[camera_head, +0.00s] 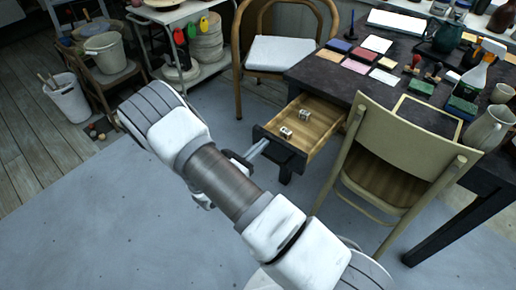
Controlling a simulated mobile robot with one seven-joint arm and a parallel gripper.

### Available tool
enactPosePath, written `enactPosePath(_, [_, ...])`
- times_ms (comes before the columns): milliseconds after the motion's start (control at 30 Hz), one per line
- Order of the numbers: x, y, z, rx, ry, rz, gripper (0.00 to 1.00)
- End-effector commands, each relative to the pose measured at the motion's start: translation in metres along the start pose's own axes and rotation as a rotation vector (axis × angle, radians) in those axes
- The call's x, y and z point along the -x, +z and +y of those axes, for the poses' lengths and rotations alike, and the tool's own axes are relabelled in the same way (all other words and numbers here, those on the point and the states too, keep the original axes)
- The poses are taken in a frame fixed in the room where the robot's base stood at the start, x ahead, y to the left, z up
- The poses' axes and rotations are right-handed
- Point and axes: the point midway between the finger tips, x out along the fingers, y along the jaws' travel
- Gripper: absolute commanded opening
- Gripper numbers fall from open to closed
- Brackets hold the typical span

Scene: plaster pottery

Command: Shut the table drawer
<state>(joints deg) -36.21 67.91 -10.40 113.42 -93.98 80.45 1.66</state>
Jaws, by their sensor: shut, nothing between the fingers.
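The table drawer (317,122) is pulled out from the dark table (340,70). Its inside is light wood and its front is dark. Two small pale boxes lie in it, one nearer the front (286,132) and one further back (305,115). My gripper (258,149) is at the drawer's front, at its left part, with its fingers shut. I cannot tell whether it touches the front. My arm hides part of the gripper.
An olive chair (405,140) stands close to the drawer's right side. A wooden chair with a white seat (283,52) stands behind it. Tiles, a spray bottle (478,70) and jugs crowd the tabletop. The grey floor (110,220) at left is clear.

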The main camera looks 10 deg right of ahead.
Motion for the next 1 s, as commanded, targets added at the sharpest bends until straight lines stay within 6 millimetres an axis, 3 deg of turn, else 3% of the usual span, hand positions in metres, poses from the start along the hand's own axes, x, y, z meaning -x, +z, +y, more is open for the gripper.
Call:
enactPosePath(267, [-0.002, 0.000, 0.000, 0.000, -0.001, 0.000, 0.00])
enactPosePath(467, [-0.022, 0.000, -0.001, 0.000, -0.002, -0.001, 0.00])
enactPosePath(667, [-0.065, 0.000, -0.001, 0.000, -0.003, -0.002, 0.00])
enactPosePath(1000, [-0.161, -0.001, -0.002, 0.000, -0.004, -0.002, 0.00])
